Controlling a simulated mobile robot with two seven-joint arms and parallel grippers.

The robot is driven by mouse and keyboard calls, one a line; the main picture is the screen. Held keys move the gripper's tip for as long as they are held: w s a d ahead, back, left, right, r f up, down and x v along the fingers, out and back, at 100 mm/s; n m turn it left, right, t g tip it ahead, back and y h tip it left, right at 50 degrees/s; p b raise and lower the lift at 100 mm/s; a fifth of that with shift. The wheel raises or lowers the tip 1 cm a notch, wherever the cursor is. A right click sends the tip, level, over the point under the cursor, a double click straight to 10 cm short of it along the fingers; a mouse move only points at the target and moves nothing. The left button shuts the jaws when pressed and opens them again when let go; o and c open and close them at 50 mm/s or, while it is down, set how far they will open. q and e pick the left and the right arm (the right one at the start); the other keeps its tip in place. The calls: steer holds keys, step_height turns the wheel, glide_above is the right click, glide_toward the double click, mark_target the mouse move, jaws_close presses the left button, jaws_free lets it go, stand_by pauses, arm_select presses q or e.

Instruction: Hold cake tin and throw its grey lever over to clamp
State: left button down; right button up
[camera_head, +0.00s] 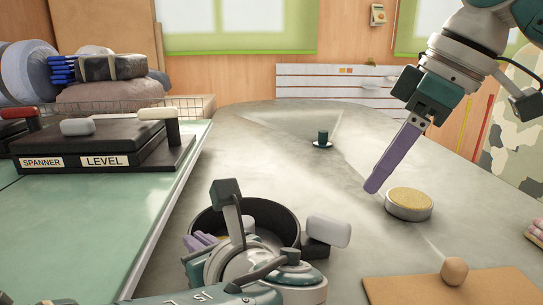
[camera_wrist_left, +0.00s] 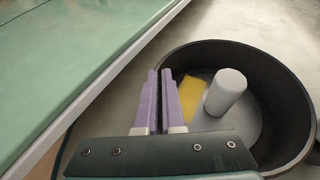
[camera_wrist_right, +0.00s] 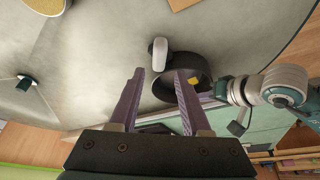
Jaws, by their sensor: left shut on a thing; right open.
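The cake tin (camera_head: 284,214) is a round black open tin on the grey counter, with its rim also in the left wrist view (camera_wrist_left: 290,72). A light grey lever handle (camera_head: 328,230) sticks out at its right side in the head view; it also shows in the right wrist view (camera_wrist_right: 159,54). My left gripper (camera_head: 201,240) is shut on the tin's wall at its left side; its purple fingers show in the left wrist view (camera_wrist_left: 161,75). My right gripper (camera_head: 373,188) is open and empty, above the counter, right of the tin and apart from the lever. My left arm hides the tin's front.
A light grey cylinder (camera_wrist_left: 226,90) and a yellow piece (camera_wrist_left: 192,98) are inside the tin. A yellow-topped round tin (camera_head: 410,205) stands at right, near a board (camera_head: 490,290) with an egg (camera_head: 454,271). A small dark-knobbed piece (camera_head: 322,140) stands farther back. The green bench is left.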

mark_target(341, 223)
steer(key=shift+o, duration=1.3)
steer(key=shift+d+r, duration=0.15)
steer(key=shift+r, duration=0.25)
steer(key=shift+s+d+r, duration=0.1)
steer(key=shift+r, duration=0.2)
steer(key=x, duration=1.2)
jaws_close()
